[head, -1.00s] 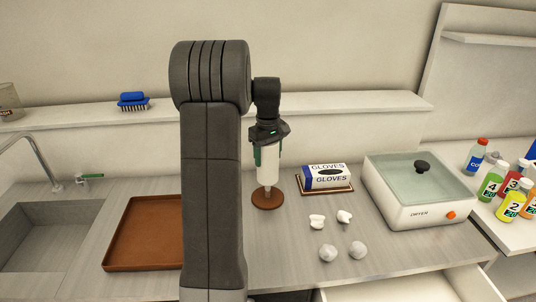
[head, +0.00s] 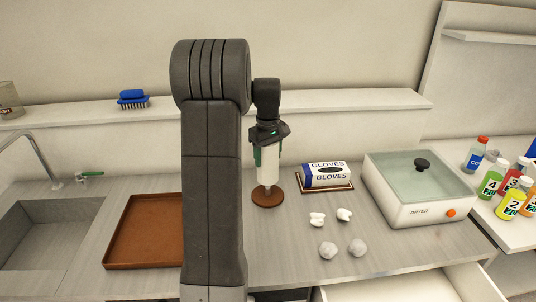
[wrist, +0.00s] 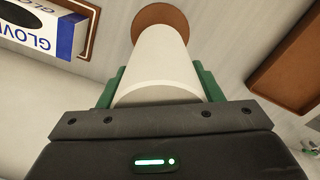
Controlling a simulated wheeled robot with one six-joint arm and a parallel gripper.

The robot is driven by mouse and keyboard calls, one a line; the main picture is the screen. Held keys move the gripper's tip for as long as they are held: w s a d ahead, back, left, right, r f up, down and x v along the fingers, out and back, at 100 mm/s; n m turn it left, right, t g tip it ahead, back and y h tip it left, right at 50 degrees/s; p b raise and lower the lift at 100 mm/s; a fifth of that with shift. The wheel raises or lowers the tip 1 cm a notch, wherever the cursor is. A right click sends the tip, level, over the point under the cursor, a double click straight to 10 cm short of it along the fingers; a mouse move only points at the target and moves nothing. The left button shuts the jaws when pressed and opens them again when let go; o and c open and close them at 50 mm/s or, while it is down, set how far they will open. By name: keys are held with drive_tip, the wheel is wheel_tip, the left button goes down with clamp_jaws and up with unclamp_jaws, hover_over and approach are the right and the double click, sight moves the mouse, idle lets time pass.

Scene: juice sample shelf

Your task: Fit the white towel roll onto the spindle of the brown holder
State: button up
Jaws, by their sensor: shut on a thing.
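The white towel roll (head: 267,167) is upright in my gripper (head: 268,150), whose green fingers are shut on its upper part. The roll is directly over the round base of the brown holder (head: 268,198). A short piece of the light spindle shows between the roll's lower end and the base, so the roll appears to be around the spindle, a little above the base. In the wrist view the roll (wrist: 160,65) runs from the green fingers (wrist: 160,92) toward the brown base (wrist: 160,14). The top of the spindle is hidden.
A glove box (head: 325,174) on a brown-edged stand is right of the holder. A brown tray (head: 145,232) lies to the left, partly behind my arm. Several white and grey lumps (head: 328,249) lie in front. A dryer (head: 418,190) stands at the right.

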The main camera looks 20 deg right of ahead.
drive_tip(key=shift+f+b, duration=1.4)
drive_tip(key=shift+f, duration=1.75)
idle(0.4)
drive_tip(key=o, duration=1.2)
wheel_tip(320, 180, up, 14)
hover_over(267, 174)
drive_tip(key=w+d, duration=0.1)
drive_tip(key=w, duration=0.2)
drive_tip(key=shift+d+b, duration=0.2)
drive_tip(key=shift+b, duration=0.2)
drive_tip(key=shift+f, duration=0.1)
wheel_tip(267, 174, down, 13)
drive_tip(key=shift+s+p, duration=0.1)
drive_tip(key=shift+p, duration=0.45)
